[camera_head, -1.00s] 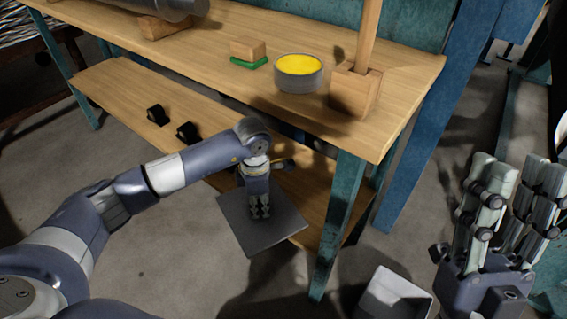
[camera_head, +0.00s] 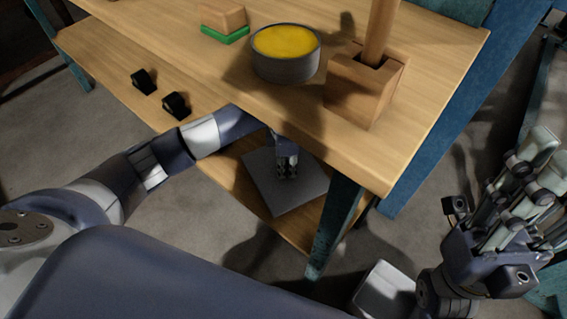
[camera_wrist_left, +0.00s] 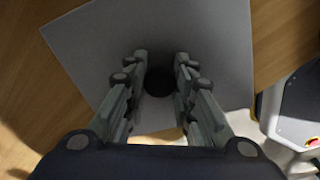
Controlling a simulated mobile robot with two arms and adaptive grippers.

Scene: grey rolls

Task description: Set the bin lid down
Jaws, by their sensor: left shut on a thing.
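The bin lid is a flat grey square plate (camera_head: 270,195) over the lower wooden shelf of the bench. I cannot tell whether it touches the shelf. My left gripper (camera_head: 287,172) reaches in under the bench top and is shut on the lid's knob. In the left wrist view the fingers (camera_wrist_left: 160,80) stand on both sides of the dark round knob, with the lid (camera_wrist_left: 215,40) spread out beneath. My right gripper (camera_head: 520,205) is open and empty at the right, away from the bench.
A pale bin (camera_head: 384,291) stands on the floor by the bench leg (camera_head: 335,225). Two black brackets (camera_head: 177,106) lie on the lower shelf (camera_head: 105,65). The bench top holds a round tin with yellow contents (camera_head: 286,53), a wooden block with a post (camera_head: 365,85), and a green-based block (camera_head: 224,22).

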